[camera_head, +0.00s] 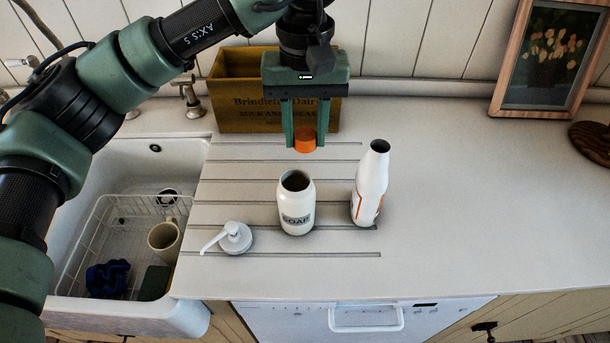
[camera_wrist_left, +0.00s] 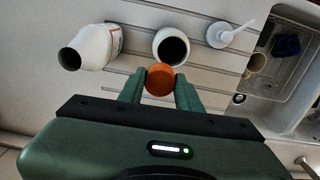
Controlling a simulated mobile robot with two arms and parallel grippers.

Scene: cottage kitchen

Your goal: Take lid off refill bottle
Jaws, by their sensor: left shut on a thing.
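My left gripper (camera_head: 305,143) is shut on an orange lid (camera_head: 305,138) and holds it in the air behind the bottles; the lid also shows between the fingers in the left wrist view (camera_wrist_left: 160,80). The white refill bottle (camera_head: 370,185) with orange markings stands open-topped on the counter, right of the soap jar. In the left wrist view the refill bottle (camera_wrist_left: 92,47) is at the upper left. The lid is apart from it. My right gripper is not in view.
An open cream soap jar (camera_head: 297,208) stands left of the refill bottle. A white pump top (camera_head: 235,238) lies on the grooved drainboard. A wooden crate (camera_head: 240,95) stands behind. The sink with a dish rack (camera_head: 120,205) is at left. The counter at right (camera_head: 480,200) is clear.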

